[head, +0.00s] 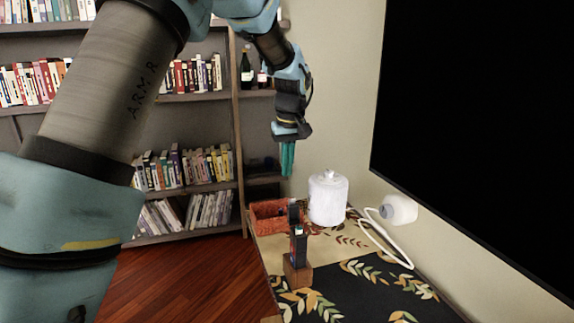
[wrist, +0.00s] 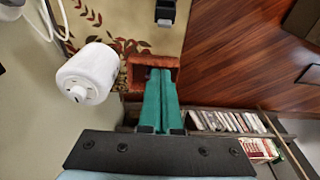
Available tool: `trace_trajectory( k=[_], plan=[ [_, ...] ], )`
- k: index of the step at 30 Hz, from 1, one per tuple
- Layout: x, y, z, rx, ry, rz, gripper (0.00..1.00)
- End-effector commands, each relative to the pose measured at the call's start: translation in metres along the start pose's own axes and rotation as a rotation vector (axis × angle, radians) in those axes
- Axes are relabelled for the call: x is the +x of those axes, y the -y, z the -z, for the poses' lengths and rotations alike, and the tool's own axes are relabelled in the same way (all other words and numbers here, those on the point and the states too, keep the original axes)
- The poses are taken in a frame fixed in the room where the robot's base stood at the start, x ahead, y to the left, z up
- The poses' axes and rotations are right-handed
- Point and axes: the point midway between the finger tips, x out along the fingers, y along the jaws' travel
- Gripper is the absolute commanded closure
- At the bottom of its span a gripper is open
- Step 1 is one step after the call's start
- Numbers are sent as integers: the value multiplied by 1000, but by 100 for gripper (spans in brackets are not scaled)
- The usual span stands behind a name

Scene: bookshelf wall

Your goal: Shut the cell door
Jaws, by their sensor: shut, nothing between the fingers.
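A slim black device (head: 299,247) stands upright in a brown wooden block (head: 297,275) on the table in the head view. A dark piece (head: 294,211) sticks up at its top; I cannot tell whether this is the cell door or how far it is open. A black part with a small pale patch, likely the same device, shows at the top of the wrist view (wrist: 166,12). My gripper (head: 287,172) has teal fingers pointing down, shut and empty, above the table's far end and apart from the device. The fingers also show in the wrist view (wrist: 160,82).
A reddish-orange box (head: 264,226) sits at the table's far left, below my fingers. A lidded white canister (head: 327,200) stands beside it. A white rounded object with a cord (head: 398,209) is by the wall. A large black screen (head: 480,120) and bookshelves (head: 185,168) flank the table.

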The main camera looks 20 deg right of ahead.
Motion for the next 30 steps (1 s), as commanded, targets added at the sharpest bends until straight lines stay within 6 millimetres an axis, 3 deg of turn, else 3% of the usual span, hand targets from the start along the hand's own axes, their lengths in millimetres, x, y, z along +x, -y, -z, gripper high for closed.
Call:
trace_trajectory(
  k=[10, 12, 18, 30],
  plan=[
    [67, 1, -2, -1, 4, 2, 100],
    [58, 0, -15, 3, 1, -1, 100],
    [53, 1, -34, 1, 0, 0, 100],
    [53, 1, -38, 0, 0, -1, 100]
  ],
)
